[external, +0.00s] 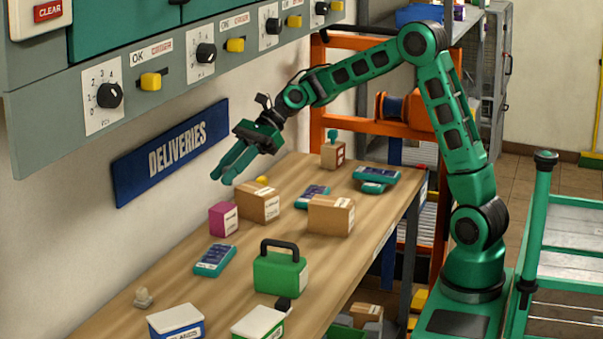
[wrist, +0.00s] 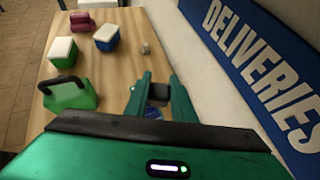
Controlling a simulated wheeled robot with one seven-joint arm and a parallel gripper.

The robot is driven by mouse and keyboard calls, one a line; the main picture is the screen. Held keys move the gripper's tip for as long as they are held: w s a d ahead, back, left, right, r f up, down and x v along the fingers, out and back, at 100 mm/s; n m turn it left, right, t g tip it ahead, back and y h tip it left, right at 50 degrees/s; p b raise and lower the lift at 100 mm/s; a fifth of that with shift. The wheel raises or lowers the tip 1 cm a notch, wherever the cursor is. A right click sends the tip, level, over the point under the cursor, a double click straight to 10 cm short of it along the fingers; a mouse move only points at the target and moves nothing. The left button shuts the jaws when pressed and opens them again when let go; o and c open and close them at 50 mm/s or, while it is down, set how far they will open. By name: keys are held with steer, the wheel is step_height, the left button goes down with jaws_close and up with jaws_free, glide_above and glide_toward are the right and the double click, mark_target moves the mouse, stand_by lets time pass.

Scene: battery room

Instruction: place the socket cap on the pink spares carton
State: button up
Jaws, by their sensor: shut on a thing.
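The pink spares carton (external: 223,219) stands on the wooden bench, left of a brown carton, in the external view. My gripper (external: 225,174) is in the air above the bench on the wall side, pointing down and left. Its fingertips appear above the pink carton in the picture, clearly apart from it. In the wrist view my gripper (wrist: 158,94) is shut on a small dark block, which I take to be the socket cap (wrist: 158,91). The held cap cannot be made out in the external view. The pink carton is not visible in the wrist view.
Brown cartons (external: 331,215), a teal pack (external: 214,260), a green carry case (external: 280,271) and white-lidded boxes (external: 176,322) stand on the bench (external: 170,250). A small beige fitting (external: 143,297) is near the wall. The DELIVERIES sign (external: 170,152) hangs close to my gripper.

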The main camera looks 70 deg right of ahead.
steer(key=a, duration=0.2)
glide_above(219, 208)
step_height(219, 208, down, 6)
steer(key=shift+f, duration=0.1)
steer(key=shift+d+f, duration=0.1)
steer(key=shift+f, duration=1.9)
steer(key=shift+f, duration=0.1)
steer(key=o, duration=1)
steer(key=v, duration=1.2)
steer(key=shift+s, duration=0.1)
